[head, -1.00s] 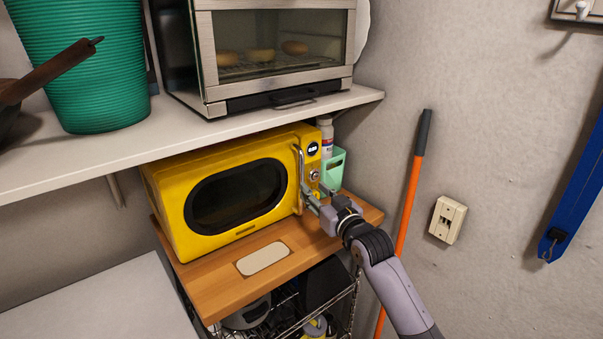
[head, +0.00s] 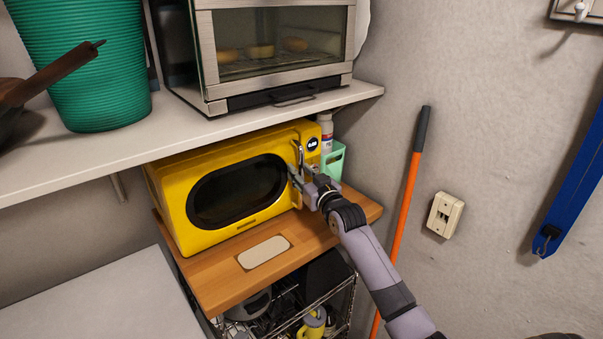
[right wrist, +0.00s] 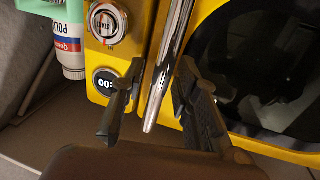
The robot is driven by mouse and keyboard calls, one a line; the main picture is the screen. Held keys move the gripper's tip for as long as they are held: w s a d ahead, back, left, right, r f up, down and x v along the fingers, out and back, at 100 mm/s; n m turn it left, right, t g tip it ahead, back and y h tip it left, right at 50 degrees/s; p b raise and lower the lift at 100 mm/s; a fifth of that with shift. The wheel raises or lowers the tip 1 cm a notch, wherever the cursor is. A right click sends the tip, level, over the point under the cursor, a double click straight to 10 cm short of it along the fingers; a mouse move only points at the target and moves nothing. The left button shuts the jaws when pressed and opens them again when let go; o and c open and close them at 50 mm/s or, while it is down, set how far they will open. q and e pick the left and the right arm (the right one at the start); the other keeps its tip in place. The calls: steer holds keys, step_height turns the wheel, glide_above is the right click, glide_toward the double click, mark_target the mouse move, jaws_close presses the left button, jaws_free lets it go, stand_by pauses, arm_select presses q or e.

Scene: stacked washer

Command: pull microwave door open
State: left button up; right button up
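The yellow microwave (head: 172,200) stands on the wooden board with its dark oval-windowed door (head: 237,192) shut. Its upright chrome handle (head: 301,155) is at the right side of the door; it also shows in the right wrist view (right wrist: 168,55). My right gripper (head: 298,176) is in front of the handle. In the right wrist view the gripper (right wrist: 162,72) is open, with one finger on each side of the handle and visible gaps beside it. The fingers partly hide the handle's lower part in the head view. My left gripper is not in view.
A white shelf (head: 60,165) with a toaster oven (head: 280,88) and a green basket (head: 85,70) lies close above. A mint holder (head: 333,163) and bottle stand right of the microwave. An orange pole (head: 408,205) leans against the wall. The wooden board (head: 215,280) has bare room in front.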

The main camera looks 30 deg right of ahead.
jaws_close()
stand_by(0.6)
